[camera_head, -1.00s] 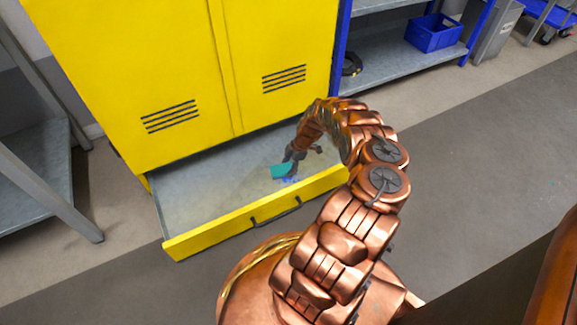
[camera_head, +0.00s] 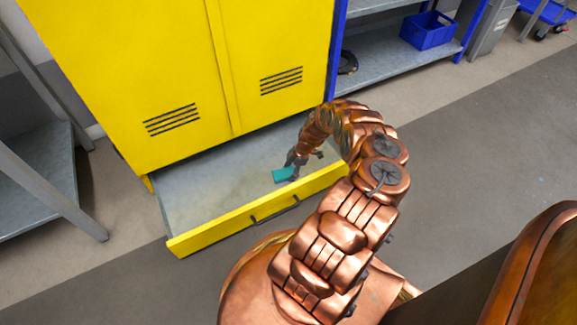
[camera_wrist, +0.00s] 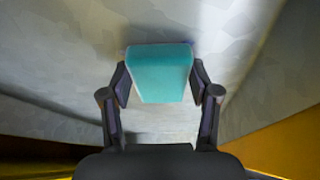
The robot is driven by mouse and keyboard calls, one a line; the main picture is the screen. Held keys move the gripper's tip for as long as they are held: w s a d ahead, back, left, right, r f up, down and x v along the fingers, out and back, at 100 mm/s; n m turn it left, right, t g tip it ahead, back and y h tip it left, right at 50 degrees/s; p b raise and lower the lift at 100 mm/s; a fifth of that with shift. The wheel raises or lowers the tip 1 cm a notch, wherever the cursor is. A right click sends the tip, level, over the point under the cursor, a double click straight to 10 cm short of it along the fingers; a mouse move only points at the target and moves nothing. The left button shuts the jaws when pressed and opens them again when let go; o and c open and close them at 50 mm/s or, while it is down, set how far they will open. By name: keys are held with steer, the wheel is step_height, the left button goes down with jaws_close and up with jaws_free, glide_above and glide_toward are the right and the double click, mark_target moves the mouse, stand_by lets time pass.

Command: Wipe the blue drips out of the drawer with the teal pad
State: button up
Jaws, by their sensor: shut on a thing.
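The yellow drawer (camera_head: 215,231) is pulled out at the base of the yellow cabinet, with a bare grey metal floor inside. My gripper (camera_head: 292,167) reaches down into its right part, near the front wall. It is shut on the teal pad (camera_head: 284,175). In the wrist view the pad (camera_wrist: 160,72) sits between both fingers of my gripper (camera_wrist: 160,86), against or just above the drawer floor; I cannot tell which. No blue drips show clearly in the head view now. The floor under the pad and gripper is hidden.
The yellow cabinet (camera_head: 180,75) stands directly behind the drawer. The drawer's front wall with its dark handle (camera_head: 275,209) is close to my gripper. A grey metal table (camera_head: 40,185) stands at left, and a shelf with a blue bin (camera_head: 428,32) at back right. The drawer's left part is clear.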

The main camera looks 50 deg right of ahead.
steer(key=shift+s+a, duration=0.1)
steer(key=shift+s, duration=0.1)
steer(key=s+p, duration=0.1)
steer(key=p, duration=0.1)
steer(key=s+p, duration=0.1)
steer(key=p, duration=0.1)
steer(key=shift+s+a, duration=0.4)
steer(key=shift+s+a+f+p, duration=0.1)
steer(key=shift+s+a+p, duration=0.15)
steer(key=shift+s+p, duration=0.1)
steer(key=shift+p, duration=0.5)
